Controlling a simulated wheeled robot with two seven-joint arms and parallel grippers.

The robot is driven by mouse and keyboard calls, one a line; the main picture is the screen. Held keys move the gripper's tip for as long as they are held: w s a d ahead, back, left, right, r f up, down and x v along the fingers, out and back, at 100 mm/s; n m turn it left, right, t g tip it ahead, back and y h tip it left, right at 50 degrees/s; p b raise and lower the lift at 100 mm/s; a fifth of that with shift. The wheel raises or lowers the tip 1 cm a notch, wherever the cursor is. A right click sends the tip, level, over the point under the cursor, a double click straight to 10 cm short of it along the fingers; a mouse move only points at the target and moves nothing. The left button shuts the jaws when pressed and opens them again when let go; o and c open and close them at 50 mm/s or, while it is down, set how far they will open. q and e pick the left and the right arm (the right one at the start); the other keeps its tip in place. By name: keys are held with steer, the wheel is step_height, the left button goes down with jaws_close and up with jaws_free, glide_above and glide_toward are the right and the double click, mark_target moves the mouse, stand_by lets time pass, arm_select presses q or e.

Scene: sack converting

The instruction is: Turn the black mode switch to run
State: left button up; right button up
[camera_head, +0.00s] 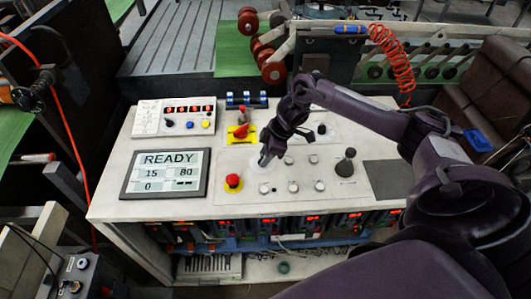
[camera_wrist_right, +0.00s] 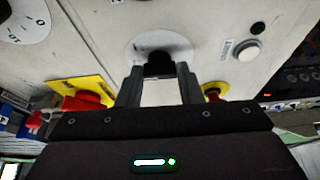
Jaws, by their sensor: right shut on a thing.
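The black mode switch (camera_wrist_right: 158,58) sits on a round pale plate (camera_wrist_right: 135,50) on the console top. In the right wrist view my right gripper (camera_wrist_right: 158,75) has one finger on each side of the switch and is shut on it. In the head view my right gripper (camera_head: 266,159) reaches down to the same round plate (camera_head: 262,172), and the switch there is mostly hidden by the fingers. Which marking the switch points to cannot be read. My left gripper is not in view.
A red emergency button (camera_head: 233,181) stands close left of the gripper. A red handle on a yellow plate (camera_head: 242,131) is behind it. A display (camera_head: 165,173) reads READY. A black knob lever (camera_head: 345,164) and several round buttons stand to the right.

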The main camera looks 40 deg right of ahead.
steer(key=shift+s+r+m+t+p, duration=0.1)
steer(key=shift+r+m+t+p, duration=0.2)
steer(key=shift+m+p, duration=0.35)
steer(key=shift+a+f+m+t+h+p, duration=0.15)
steer(key=shift+m+t+h+p, duration=0.2)
steer(key=shift+m+p, duration=0.8)
steer(key=shift+f+m+h, duration=0.1)
steer(key=shift+m+h, duration=0.25)
steer(key=shift+m, duration=0.45)
steer(key=shift+a+m+t+h, duration=0.15)
steer(key=shift+m+t+h, duration=0.3)
steer(key=shift+m, duration=1.15)
steer(key=o, duration=1)
